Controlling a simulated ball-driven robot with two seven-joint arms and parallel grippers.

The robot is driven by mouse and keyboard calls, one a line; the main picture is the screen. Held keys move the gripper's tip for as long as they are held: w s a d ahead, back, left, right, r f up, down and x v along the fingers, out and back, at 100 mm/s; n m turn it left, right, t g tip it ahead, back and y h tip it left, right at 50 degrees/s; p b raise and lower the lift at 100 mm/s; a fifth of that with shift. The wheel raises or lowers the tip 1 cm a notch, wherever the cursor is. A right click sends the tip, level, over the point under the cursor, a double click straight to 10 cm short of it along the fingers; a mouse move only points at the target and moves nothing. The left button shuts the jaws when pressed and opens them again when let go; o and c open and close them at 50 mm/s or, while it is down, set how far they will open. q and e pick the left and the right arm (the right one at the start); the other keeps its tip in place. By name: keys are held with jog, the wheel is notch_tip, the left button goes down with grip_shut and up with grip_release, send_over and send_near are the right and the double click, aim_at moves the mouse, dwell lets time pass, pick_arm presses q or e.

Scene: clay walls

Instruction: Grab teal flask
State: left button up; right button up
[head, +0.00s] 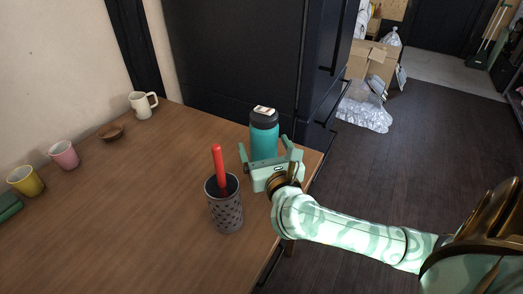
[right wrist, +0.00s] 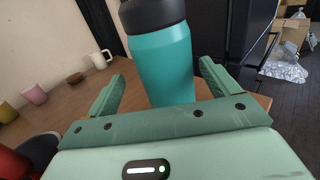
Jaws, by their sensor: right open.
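The teal flask (head: 264,140) with a black lid stands upright near the right far part of the wooden table. My right gripper (head: 266,148) is open, its fingers pointing at the flask from the near side. In the right wrist view the flask (right wrist: 162,62) rises just ahead, between the lines of the two spread fingers of the gripper (right wrist: 162,85). I cannot tell whether either finger touches it. The flask's lower part is partly hidden by the gripper in the head view. My left gripper is not in view.
A dark perforated cup (head: 227,212) holding a red-handled thing (head: 218,165) stands left of my right gripper, close by. A white mug (head: 143,105), brown bowl (head: 111,132), pink cup (head: 64,155) and yellow cup (head: 26,181) stand farther left. A dark cabinet (head: 235,60) rises behind the table.

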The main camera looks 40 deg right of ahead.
jog(key=shift+w+d+f+b, duration=0.2)
jog(key=shift+w+d, duration=0.05)
jog(key=shift+w, duration=0.2)
jog(key=shift+w+d+f+b, duration=0.15)
jog(key=shift+w+d+b, duration=0.1)
jog(key=shift+w, duration=0.2)
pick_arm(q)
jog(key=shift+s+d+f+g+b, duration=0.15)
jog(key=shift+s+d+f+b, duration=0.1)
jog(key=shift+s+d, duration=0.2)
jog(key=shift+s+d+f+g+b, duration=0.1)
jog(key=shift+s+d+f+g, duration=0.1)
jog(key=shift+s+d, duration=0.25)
pick_arm(e)
jog(key=x, duration=0.3)
jog(key=shift+d+r, duration=0.2)
jog(key=shift+d, duration=0.05)
jog(key=c, duration=1.3)
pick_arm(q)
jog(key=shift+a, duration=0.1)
pick_arm(e)
jog(key=shift+c, duration=0.3)
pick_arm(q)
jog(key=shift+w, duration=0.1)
pick_arm(e)
jog(key=shift+r, duration=0.15)
